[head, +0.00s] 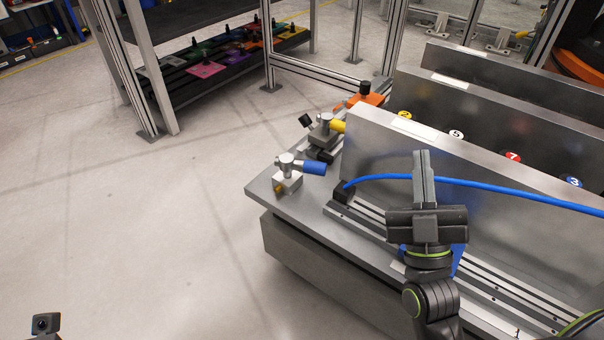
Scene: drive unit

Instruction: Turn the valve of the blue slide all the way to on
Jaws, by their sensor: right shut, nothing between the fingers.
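A valve with a blue handle (315,168) sits on a small metal block (287,181) near the left corner of the steel bench. Its handle points to the right, toward the upright plate. A blue piece (458,262), likely the blue slide, sits on the rails and is mostly hidden behind my right gripper. My right gripper (424,160) is shut and empty, in front of the upright plate and well to the right of the valve, apart from it. A blue hose (500,188) passes behind its fingers. My left gripper is not in view.
A yellow-handled valve (337,126) and an orange slide (365,96) stand farther back on the bench. Upright steel plates (390,140) with numbered discs fill the right side. A black end block (343,192) closes the rail. The floor left of the bench is clear.

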